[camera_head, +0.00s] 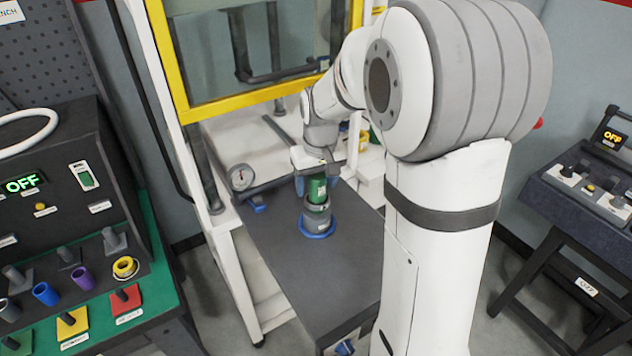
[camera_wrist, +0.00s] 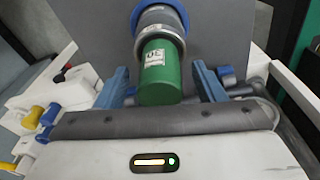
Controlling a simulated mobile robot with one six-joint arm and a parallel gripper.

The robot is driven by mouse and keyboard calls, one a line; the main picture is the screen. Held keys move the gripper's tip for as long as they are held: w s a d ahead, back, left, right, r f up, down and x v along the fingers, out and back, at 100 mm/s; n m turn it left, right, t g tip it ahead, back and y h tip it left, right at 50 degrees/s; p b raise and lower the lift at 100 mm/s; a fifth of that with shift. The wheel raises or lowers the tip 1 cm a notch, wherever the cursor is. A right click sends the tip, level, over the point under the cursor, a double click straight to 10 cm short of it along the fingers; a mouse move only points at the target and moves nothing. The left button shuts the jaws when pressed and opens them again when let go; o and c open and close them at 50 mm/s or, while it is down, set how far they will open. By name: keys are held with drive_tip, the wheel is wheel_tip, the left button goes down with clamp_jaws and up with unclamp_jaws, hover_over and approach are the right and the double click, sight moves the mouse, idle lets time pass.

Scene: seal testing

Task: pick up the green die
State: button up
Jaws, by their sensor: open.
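The green die (camera_head: 317,191) is a short green cylinder with a white label. It stands upright in a grey holder (camera_head: 317,222) with a blue base ring, on the dark table. In the wrist view the green die (camera_wrist: 160,72) sits between my two blue fingers, with a visible gap on each side. My gripper (camera_head: 314,183) points down over the die from above and is open.
A pressure gauge (camera_head: 241,177) stands at the table's left edge. A yellow-framed guard (camera_head: 250,95) rises behind the holder. A control bench (camera_head: 75,250) is at the left and another console (camera_head: 590,185) at the right. The table's front part is clear.

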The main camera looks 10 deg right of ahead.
drive_tip(key=c, duration=1.3)
